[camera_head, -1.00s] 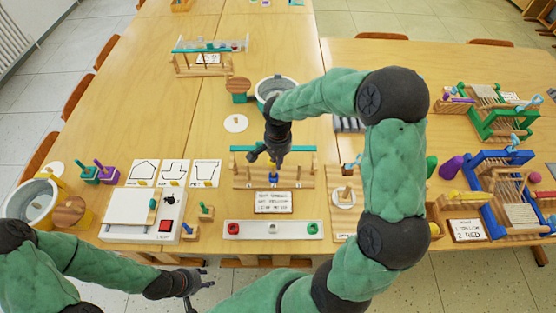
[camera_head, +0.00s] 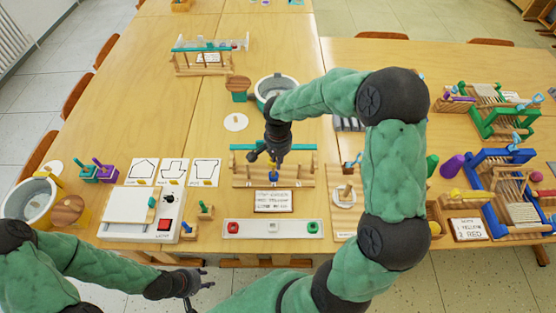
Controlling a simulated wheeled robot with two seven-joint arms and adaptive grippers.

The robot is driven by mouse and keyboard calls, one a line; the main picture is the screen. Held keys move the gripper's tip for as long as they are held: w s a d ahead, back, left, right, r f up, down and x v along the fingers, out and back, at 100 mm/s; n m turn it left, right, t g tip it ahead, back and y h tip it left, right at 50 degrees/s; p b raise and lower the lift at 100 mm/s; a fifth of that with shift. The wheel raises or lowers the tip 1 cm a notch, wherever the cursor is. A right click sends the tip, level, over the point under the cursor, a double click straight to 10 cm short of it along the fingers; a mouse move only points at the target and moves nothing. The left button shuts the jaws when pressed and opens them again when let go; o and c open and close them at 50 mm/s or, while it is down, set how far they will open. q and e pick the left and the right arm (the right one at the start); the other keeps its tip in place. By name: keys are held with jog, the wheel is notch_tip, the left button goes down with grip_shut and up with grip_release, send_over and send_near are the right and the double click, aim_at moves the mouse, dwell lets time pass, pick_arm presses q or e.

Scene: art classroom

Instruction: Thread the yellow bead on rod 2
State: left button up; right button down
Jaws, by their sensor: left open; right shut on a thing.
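The wooden rod rack (camera_head: 240,182) with a teal bar stands at the middle of the table, with small number labels along its front. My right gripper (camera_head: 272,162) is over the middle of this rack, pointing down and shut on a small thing. A little yellow shows at its fingertips, probably the yellow bead, mostly hidden by the fingers. I cannot tell whether the bead is around rod 2 or above it. My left gripper (camera_head: 197,282) is open and empty, low at the front edge of the table, away from the rack.
A white bead tray (camera_head: 252,230) lies in front of the rack, with coloured pieces at its ends. A written card (camera_head: 272,201) lies between them. A light box (camera_head: 128,206) stands at left, a peg on a round base (camera_head: 345,197) at right. Looms (camera_head: 487,187) fill the far right.

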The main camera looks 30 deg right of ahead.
jog(key=shift+s+a+f, duration=0.2)
jog(key=shift+s+f, duration=0.25)
jog(key=shift+f, duration=0.2)
jog(key=shift+s+f+b, duration=0.2)
jog(key=shift+f+b, duration=0.35)
jog(key=shift+b, duration=0.3)
dwell(0.4)
jog(key=shift+r, duration=0.15)
dwell(0.4)
jog(key=r+p, duration=0.2)
jog(key=w+r+p, duration=0.1)
jog(key=r, duration=0.2)
jog(key=shift+d+p, duration=0.2)
jog(key=shift+p, duration=0.15)
dwell(0.4)
jog(key=shift+w+f, duration=0.1)
dwell(0.4)
jog(key=shift+f+b, duration=0.55)
jog(key=shift+f, duration=0.15)
dwell(1.0)
